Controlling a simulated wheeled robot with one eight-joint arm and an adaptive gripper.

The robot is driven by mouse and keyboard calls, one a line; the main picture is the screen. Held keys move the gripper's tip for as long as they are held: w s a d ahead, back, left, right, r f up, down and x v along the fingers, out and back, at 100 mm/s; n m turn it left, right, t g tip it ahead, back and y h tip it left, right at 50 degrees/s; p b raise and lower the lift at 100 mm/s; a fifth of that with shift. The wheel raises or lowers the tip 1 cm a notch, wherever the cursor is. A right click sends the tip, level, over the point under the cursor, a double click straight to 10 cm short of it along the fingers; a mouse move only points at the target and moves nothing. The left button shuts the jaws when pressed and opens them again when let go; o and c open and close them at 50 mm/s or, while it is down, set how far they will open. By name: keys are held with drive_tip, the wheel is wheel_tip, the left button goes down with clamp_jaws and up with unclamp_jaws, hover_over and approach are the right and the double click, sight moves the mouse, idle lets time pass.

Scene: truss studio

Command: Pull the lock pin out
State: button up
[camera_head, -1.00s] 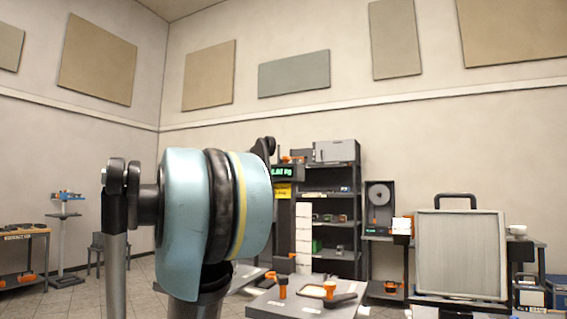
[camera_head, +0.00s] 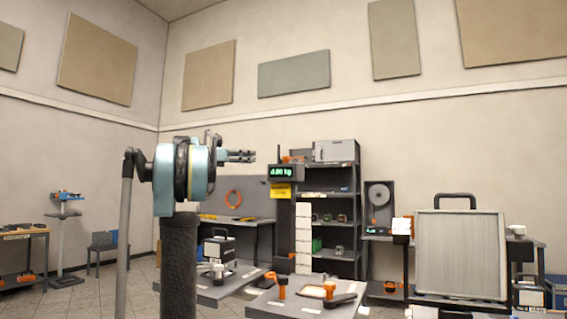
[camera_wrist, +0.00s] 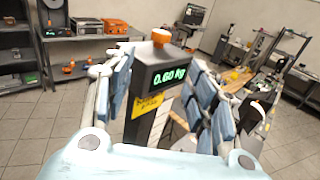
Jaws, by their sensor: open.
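I cannot tell a lock pin for certain in either view. Small orange-topped parts stand on the near right grey table (camera_head: 262,307) in the head view, including an upright orange handle (camera_head: 282,286) and an orange piece (camera_head: 329,288) by a dark bar. My gripper (camera_head: 250,156) is raised well above the tables and points right. In the wrist view my gripper (camera_wrist: 163,95) has its blue-padded fingers spread wide with nothing held. Beyond them is a dark post with a green-lit display (camera_wrist: 168,76) and an orange top (camera_wrist: 161,36).
The display post (camera_head: 286,173) and a dark shelf rack (camera_head: 334,265) stand behind. A large pale panel case (camera_head: 459,256) stands right. Floor shows at left.

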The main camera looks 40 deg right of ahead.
sight(286, 158)
drive_tip(key=x, duration=1.7)
drive_tip(key=shift+s+d+r, duration=0.15)
drive_tip(key=shift+d, duration=0.1)
